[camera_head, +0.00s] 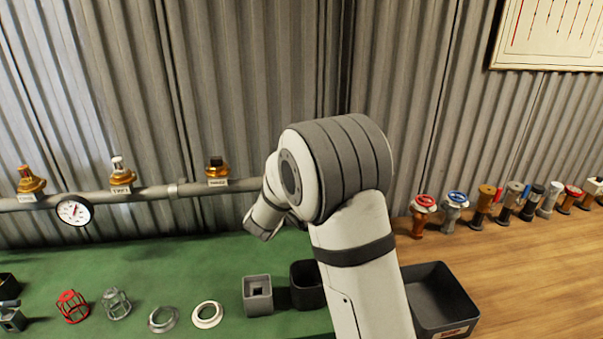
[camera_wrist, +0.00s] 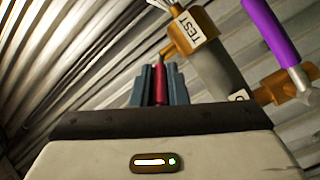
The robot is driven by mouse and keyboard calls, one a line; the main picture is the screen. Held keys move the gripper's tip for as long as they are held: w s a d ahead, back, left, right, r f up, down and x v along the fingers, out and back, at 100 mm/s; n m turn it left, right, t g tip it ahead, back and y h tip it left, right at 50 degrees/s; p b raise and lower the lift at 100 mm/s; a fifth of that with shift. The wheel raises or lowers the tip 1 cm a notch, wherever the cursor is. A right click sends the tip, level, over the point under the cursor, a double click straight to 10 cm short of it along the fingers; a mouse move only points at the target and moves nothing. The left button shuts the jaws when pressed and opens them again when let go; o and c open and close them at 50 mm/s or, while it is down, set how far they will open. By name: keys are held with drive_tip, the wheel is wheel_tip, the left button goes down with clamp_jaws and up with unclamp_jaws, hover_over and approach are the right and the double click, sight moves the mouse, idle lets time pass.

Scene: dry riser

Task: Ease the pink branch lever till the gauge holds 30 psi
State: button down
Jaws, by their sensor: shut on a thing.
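In the wrist view my gripper (camera_wrist: 153,76) has its blue-grey fingers closed on a dark pink-red bar, the pink branch lever (camera_wrist: 161,84). The lever stands between the fingers, and its lower part is hidden by them. A brass fitting with a TEST label (camera_wrist: 196,34) is just beyond the fingertips. In the head view my arm hides the gripper and the pink lever. The round white gauge (camera_head: 75,210) hangs on the grey pipe at the left; its dial is too small to read.
A purple lever (camera_wrist: 270,30) is close on the right in the wrist view. Brass fittings (camera_head: 122,178) line the pipe (camera_head: 150,193). Below, the green bench (camera_head: 225,258) holds rings and cages. Several valves and a dark bin (camera_head: 463,305) are at the right.

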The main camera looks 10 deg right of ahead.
drive_tip(key=shift+a+h, duration=0.1)
drive_tip(key=shift+h, duration=0.2)
drive_tip(key=c, duration=1.4)
unclamp_jaws()
drive_tip(key=shift+c, duration=0.2)
drive_tip(key=b+v, duration=0.1)
drive_tip(key=v, duration=0.6)
drive_tip(key=shift+s+a, duration=0.2)
drive_tip(key=shift+s, duration=0.05)
drive_tip(key=shift+r, duration=0.1)
